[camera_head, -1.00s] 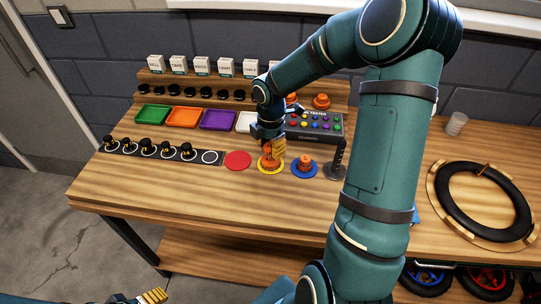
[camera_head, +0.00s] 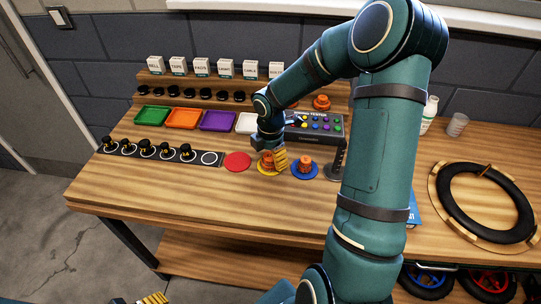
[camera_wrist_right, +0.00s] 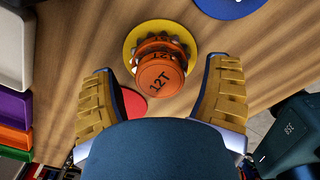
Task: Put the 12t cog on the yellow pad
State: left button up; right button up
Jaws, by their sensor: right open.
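The orange 12t cog (camera_wrist_right: 160,78), marked "12T" on its top, stands on the yellow pad (camera_wrist_right: 133,43) in the right wrist view. In the head view the cog (camera_head: 266,158) is partly hidden by my right gripper (camera_head: 276,163), and the yellow pad (camera_head: 268,172) shows around its base. In the wrist view my right gripper (camera_wrist_right: 162,98) is open, with its yellow fingers apart on both sides of the cog. My left gripper (camera_head: 153,299) shows only in part at the bottom edge of the head view.
A red pad (camera_head: 237,161) lies left of the yellow pad. A blue pad (camera_head: 305,173) with another orange cog (camera_head: 305,164) lies right. A grey tester box (camera_head: 318,127) stands behind. The table front is clear.

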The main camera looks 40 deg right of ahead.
aim_at(271, 156)
jog(key=shift+r, duration=0.15)
notch_tip(271, 156, up, 12)
jog(key=p, duration=0.2)
jog(key=shift+p, duration=0.35)
